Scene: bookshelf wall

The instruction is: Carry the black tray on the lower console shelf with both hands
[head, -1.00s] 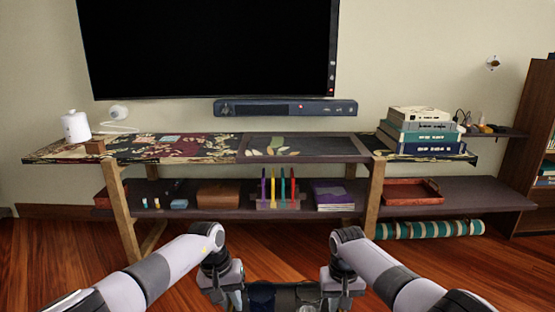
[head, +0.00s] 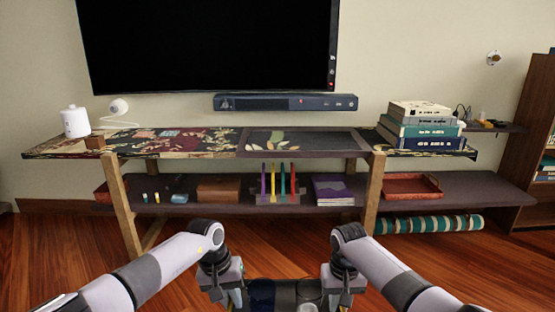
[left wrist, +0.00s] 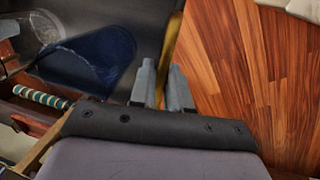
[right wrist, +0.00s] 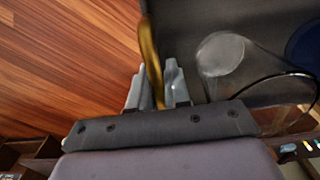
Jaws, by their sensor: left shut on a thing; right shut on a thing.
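The black tray (head: 285,291) is at the bottom edge of the head view, between my two grippers, with its near part cut off. A dark blue cup (head: 262,294) and a clear glass (head: 308,290) are on it. My left gripper (left wrist: 161,88) is shut on the tray's gold handle (left wrist: 174,55) at the left end. My right gripper (right wrist: 158,88) is shut on the gold handle (right wrist: 150,45) at the right end. The blue cup (left wrist: 95,58) shows in the left wrist view, and the glass (right wrist: 221,55) in the right wrist view.
The console (head: 210,153) stands ahead, across open wooden floor. Its lower shelf (head: 220,209) holds a brown box (head: 218,188), colored upright items and purple books (head: 332,190). A red tray (head: 410,186) is on the right shelf, above a rolled striped mat (head: 430,224).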

